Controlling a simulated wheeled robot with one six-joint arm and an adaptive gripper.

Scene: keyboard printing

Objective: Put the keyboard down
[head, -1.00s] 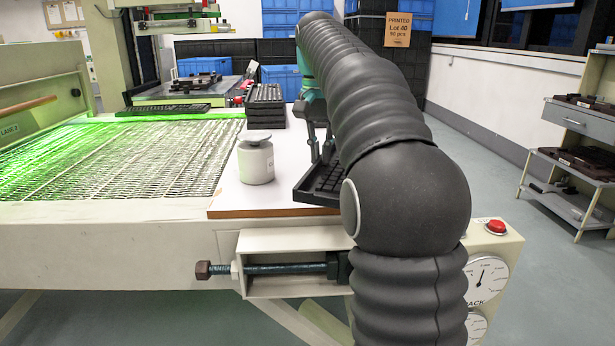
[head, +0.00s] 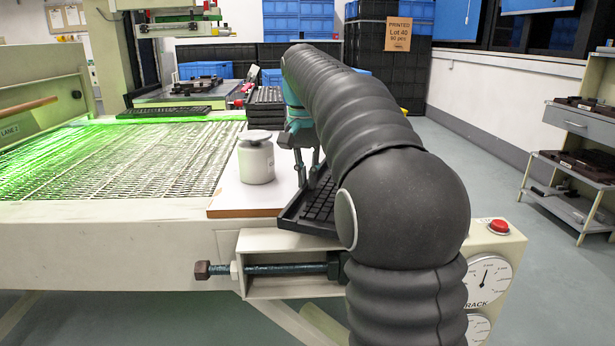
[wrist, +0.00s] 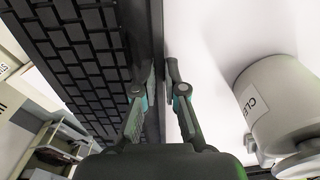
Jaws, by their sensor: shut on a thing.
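A black keyboard (head: 318,205) is at the right end of the white board, partly hidden behind my arm; its near corner reaches past the board's front edge. I cannot tell whether it touches the board. In the wrist view the keyboard (wrist: 85,45) fills the left side, keys showing. My gripper (wrist: 161,72) is shut on its long edge, one finger on each side.
A white jar (head: 256,160) stands on the white board (head: 232,195), left of the keyboard; it also shows in the wrist view (wrist: 280,100). A stack of keyboards (head: 266,112) is behind it. A lit mesh conveyor (head: 130,160) lies left.

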